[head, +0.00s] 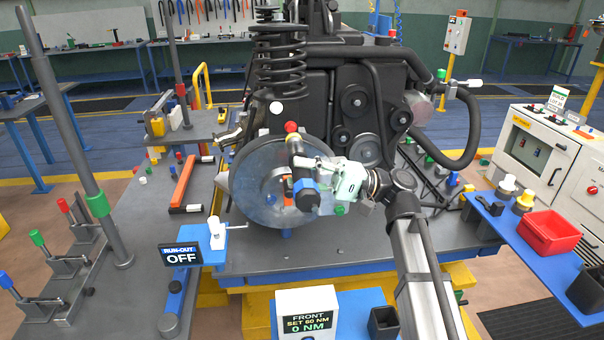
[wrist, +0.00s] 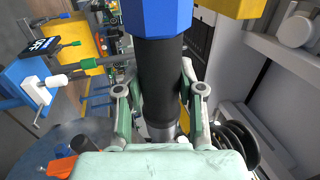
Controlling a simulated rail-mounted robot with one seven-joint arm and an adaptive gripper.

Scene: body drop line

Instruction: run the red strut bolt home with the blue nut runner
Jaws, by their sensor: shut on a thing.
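The blue nut runner (head: 306,194) stands roughly upright in front of the brake disc (head: 250,185), its blue end down and a yellow collar near its upper end. My gripper (head: 303,168) is shut around its black body. In the wrist view, my gripper's fingers (wrist: 158,100) flank the black barrel, with the blue end of the nut runner (wrist: 165,15) at the top. The red strut bolt (head: 291,127) shows just above the tool's upper end, below the coil spring. I cannot tell whether tool and bolt touch. The display (head: 308,323) reads FRONT, SET 60 NM, 0 NM.
The coil spring strut (head: 278,65) and dark engine (head: 355,100) rise behind the tool. A red bin (head: 548,232) sits on the right blue shelf. Clamps and posts crowd the left bench.

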